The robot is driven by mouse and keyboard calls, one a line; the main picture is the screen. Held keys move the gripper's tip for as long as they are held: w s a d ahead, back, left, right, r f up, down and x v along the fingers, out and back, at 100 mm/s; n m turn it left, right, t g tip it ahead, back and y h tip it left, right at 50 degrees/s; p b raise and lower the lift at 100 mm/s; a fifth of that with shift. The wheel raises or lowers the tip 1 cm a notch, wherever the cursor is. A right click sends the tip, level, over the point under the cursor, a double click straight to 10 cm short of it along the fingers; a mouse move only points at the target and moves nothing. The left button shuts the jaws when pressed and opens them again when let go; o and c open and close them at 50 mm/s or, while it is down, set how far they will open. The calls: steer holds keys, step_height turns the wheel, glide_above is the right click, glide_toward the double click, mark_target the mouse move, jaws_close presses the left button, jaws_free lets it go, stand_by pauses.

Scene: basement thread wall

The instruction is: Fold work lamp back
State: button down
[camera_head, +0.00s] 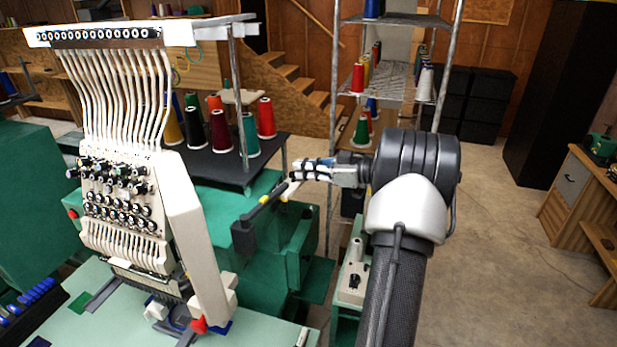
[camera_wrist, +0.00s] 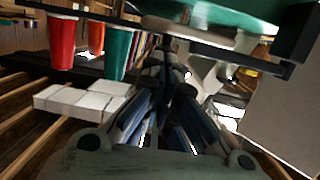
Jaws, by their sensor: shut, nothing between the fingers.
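The work lamp appears to be the dark bar (camera_head: 266,208) with a black block-shaped head (camera_head: 243,238) at its lower left end, beside the white embroidery machine head (camera_head: 195,225). My gripper (camera_head: 291,184) reaches in from the right, with its fingertips at the bar's upper right end. It is shut with nothing between the fingers. Whether the fingertips touch the bar cannot be told. In the wrist view my fingers (camera_wrist: 170,75) are closed together, and a dark bar (camera_wrist: 260,62) with a black block (camera_wrist: 302,30) crosses at the upper right. The lamp's joint is not clear.
A black shelf (camera_head: 215,160) with several thread cones stands behind the bar. A green machine body (camera_head: 285,250) lies below the gripper. Open floor (camera_head: 500,230) is at the right.

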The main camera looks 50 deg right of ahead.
steer(key=w+b, duration=0.1)
steer(key=b, duration=0.1)
steer(key=w+f+b, duration=0.1)
steer(key=w+b, duration=0.1)
steer(key=shift+n+y, duration=0.3)
steer(key=shift+w+a+r+b, duration=0.15)
steer(key=shift+w+b, duration=0.3)
steer(key=shift+b, duration=0.15)
steer(key=shift+w+a+r+b, duration=0.1)
steer(key=shift+w+b, duration=0.35)
steer(key=shift+b, duration=0.15)
steer(key=shift+r, duration=0.2)
steer(key=shift+w, duration=0.1)
